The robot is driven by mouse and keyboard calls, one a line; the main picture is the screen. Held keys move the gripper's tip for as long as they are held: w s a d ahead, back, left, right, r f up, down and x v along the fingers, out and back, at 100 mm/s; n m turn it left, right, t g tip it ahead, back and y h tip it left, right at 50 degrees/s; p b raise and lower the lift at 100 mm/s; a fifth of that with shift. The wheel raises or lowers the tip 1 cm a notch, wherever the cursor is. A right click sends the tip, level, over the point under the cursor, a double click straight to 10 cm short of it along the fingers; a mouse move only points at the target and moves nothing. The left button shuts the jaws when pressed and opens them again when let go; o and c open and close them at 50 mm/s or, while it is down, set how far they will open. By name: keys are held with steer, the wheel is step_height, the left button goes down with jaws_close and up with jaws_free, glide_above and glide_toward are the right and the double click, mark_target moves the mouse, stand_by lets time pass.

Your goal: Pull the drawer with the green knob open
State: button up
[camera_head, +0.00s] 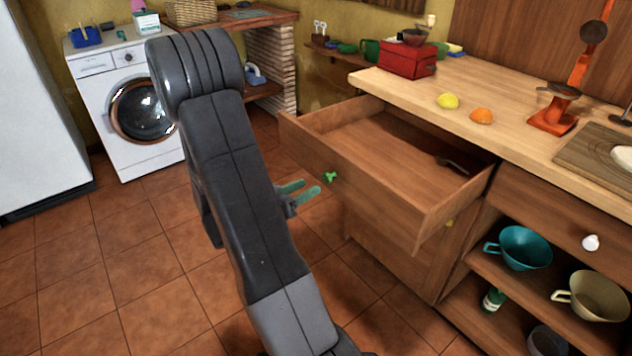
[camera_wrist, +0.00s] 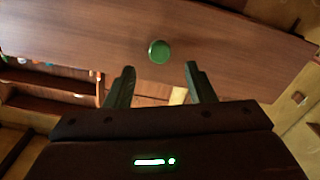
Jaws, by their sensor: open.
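The wooden drawer (camera_head: 365,182) under the counter is pulled well out, and its inside shows. Its green knob (camera_head: 330,177) sits on the drawer front, and it also shows in the wrist view (camera_wrist: 159,51) above the gap between my fingers. A dark object (camera_head: 452,164), too small to name, lies inside the drawer at the right. My gripper (camera_head: 305,191) is open and empty, with its green fingers just left of and a little below the knob. In the wrist view the fingers (camera_wrist: 160,78) stand apart, and the knob is not between them.
A lemon (camera_head: 448,101), an orange (camera_head: 481,116) and a red box (camera_head: 407,60) are on the countertop. Below at the right, open shelves hold a teal cup (camera_head: 522,248) and a beige cup (camera_head: 592,296). A washing machine (camera_head: 125,110) stands at the back left. The tiled floor at left is clear.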

mark_target(324, 178)
steer(key=v, duration=0.8)
steer(key=shift+p, duration=0.3)
steer(key=b+x, duration=0.1)
steer(key=x, duration=1.3)
steer(key=shift+r, duration=0.1)
